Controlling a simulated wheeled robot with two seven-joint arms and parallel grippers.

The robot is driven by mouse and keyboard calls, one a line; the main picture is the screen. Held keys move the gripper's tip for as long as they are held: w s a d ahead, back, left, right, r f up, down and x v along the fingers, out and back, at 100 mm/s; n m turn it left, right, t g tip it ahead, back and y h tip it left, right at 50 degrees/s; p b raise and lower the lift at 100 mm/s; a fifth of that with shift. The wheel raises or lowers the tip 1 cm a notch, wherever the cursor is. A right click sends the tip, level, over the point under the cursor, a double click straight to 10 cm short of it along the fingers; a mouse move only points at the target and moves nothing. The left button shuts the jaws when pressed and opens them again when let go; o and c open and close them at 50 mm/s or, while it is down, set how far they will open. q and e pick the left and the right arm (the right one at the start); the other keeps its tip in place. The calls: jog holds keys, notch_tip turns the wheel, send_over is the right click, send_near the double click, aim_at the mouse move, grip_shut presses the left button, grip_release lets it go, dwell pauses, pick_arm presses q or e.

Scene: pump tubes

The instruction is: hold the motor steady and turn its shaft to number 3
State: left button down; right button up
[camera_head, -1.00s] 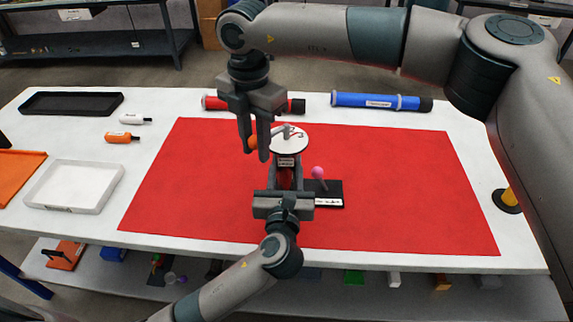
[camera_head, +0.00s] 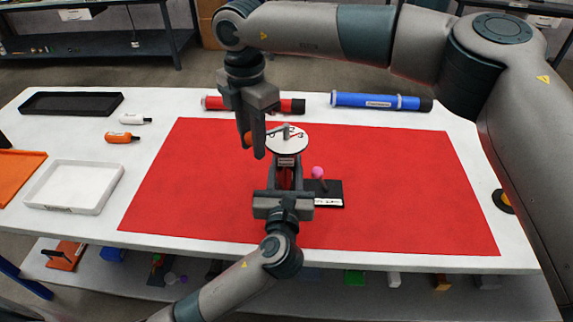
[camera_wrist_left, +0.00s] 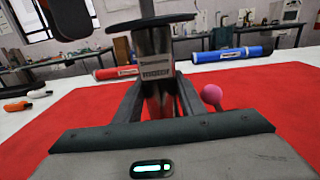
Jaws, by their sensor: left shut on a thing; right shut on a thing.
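The motor (camera_head: 285,180) stands upright on the red mat, with a white numbered dial (camera_head: 290,147) on top. My left gripper (camera_head: 286,168) is shut around the motor body below the dial. In the left wrist view the silver, labelled motor body (camera_wrist_left: 156,75) sits between the fingers, under the dial's dark rim. A grey crank on the shaft lies over the dial and ends in an orange knob (camera_head: 248,138) at its left. My right gripper (camera_head: 251,142) comes down from above and is shut on the knob, which its fingers partly hide. The dial's numbers are too small to read surely.
A black stand with a pink ball (camera_head: 318,172) is just right of the motor. A red tube (camera_head: 217,103) and a blue tube (camera_head: 365,101) lie behind the red mat (camera_head: 400,190). White tray (camera_head: 73,208) at left. The mat's right side is clear.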

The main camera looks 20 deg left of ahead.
jog(key=shift+w+a, duration=0.1)
jog(key=shift+w+a+m, duration=0.1)
jog(key=shift+a+m, duration=0.05)
jog(key=shift+m, duration=0.25)
jog(key=shift+r, duration=0.1)
jog(key=o, duration=1.3)
jog(key=shift+r, duration=0.1)
jog(key=shift+r, duration=3.4)
